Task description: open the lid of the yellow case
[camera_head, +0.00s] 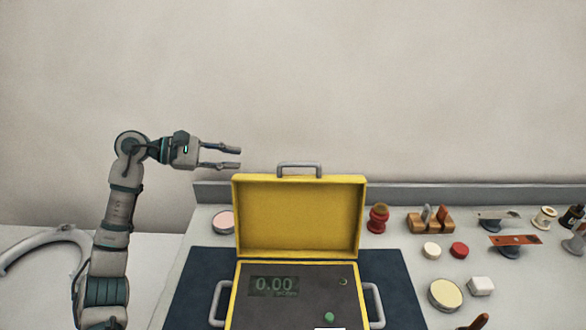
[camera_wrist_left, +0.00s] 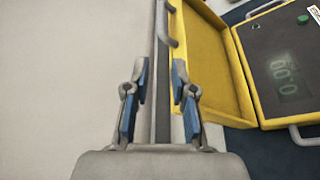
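The yellow case (camera_head: 240,290) stands on a dark blue mat, with its lid (camera_head: 298,216) raised upright at the back. A grey handle (camera_head: 298,165) tops the lid. Inside is a dark panel (camera_head: 300,303) with a 0.00 display and a green button. My left gripper (camera_head: 240,157) is open and empty, left of the lid's handle and a little above the lid's top edge. In the left wrist view my left gripper (camera_wrist_left: 160,72) has its fingers apart, with the yellow lid (camera_wrist_left: 212,70) just to their right. My right gripper is not in view.
The blue mat (camera_head: 395,290) lies on a white bench with a grey back ledge. To the right are a red stamp-like item (camera_head: 377,219), a wooden rack (camera_head: 431,222), and several small discs and blocks. A pinkish round dish (camera_head: 223,222) sits left of the case.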

